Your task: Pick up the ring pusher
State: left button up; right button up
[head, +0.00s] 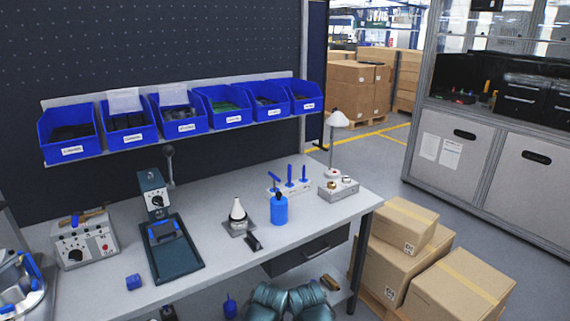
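No part is plainly marked as the ring pusher. A blue cylinder with a narrow dark top (279,208) stands upright on the bench and could be it, but I cannot tell. A white cone (237,210) stands on a grey base to its left, with a small black piece (254,243) in front. Behind the cylinder, a pale block (291,189) holds upright blue-handled tools (290,174); the left one has a T-shaped top. Neither of my grippers can be made out in the head view.
The grey bench (330,210) has free room around the cone. Blue bins (180,125) hang behind. Cartons (400,250) stand right.

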aim_at(279, 204)
jog(key=i+l, duration=0.3)
jog(key=i, duration=0.15)
jog(key=i+l, duration=0.25)
jog(key=i, duration=0.2)
